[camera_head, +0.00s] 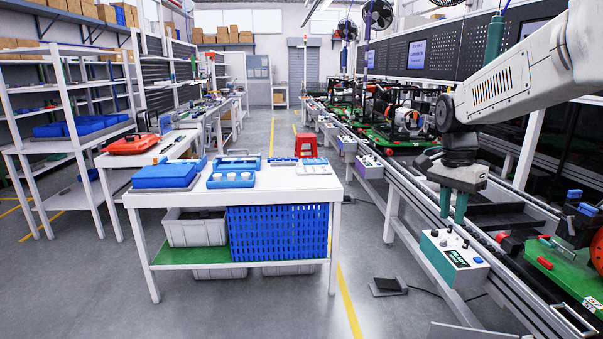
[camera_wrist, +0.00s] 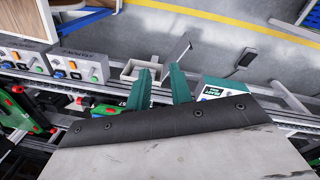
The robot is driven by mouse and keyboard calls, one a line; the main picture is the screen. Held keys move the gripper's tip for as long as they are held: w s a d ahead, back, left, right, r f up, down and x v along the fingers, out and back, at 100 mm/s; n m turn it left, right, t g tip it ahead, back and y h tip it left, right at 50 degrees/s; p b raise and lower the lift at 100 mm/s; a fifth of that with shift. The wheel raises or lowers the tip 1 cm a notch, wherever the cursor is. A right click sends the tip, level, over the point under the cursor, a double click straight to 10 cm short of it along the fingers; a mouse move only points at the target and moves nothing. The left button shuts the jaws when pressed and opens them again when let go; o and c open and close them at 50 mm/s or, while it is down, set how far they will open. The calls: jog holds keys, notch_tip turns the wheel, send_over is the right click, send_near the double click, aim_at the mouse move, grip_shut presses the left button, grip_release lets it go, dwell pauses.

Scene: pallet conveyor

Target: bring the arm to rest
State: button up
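My gripper (camera_head: 453,206) has two green fingers and points down at the front edge of the conveyor line, near a white control box (camera_head: 454,258) with a green label. My arm reaches in from the upper right in the head view. The gripper seems to hang free of the box, though the exact height is hard to judge.
The conveyor rail (camera_head: 405,192) runs along the right, with green pallets (camera_head: 568,272) bearing parts. A white table (camera_head: 270,187) with blue trays (camera_head: 167,174) stands at centre left, a blue crate (camera_head: 278,232) beneath it. A red stool (camera_head: 306,144) stands behind. The aisle floor between is mostly clear.

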jog(key=s+a+r+n+t, duration=0.1)
jog(key=s+a+r+n, duration=0.15)
jog(key=s, duration=0.55)
jog(key=s+a+r+n, duration=0.1)
jog(key=s+n, duration=0.2)
jog(key=s, duration=0.5)
jog(key=s+a+f+n, duration=0.1)
jog(key=s+f+n, duration=0.1)
jog(key=s, duration=0.5)
jog(key=s+a+f+n+t, duration=0.1)
jog(key=s+f+n, duration=0.2)
jog(key=s+n, duration=0.2)
jog(key=s, duration=0.3)
jog(key=shift+s+a+y, duration=0.2)
jog(key=shift+s+y, duration=0.05)
jog(key=shift+y, duration=0.15)
jog(key=shift+f, duration=0.1)
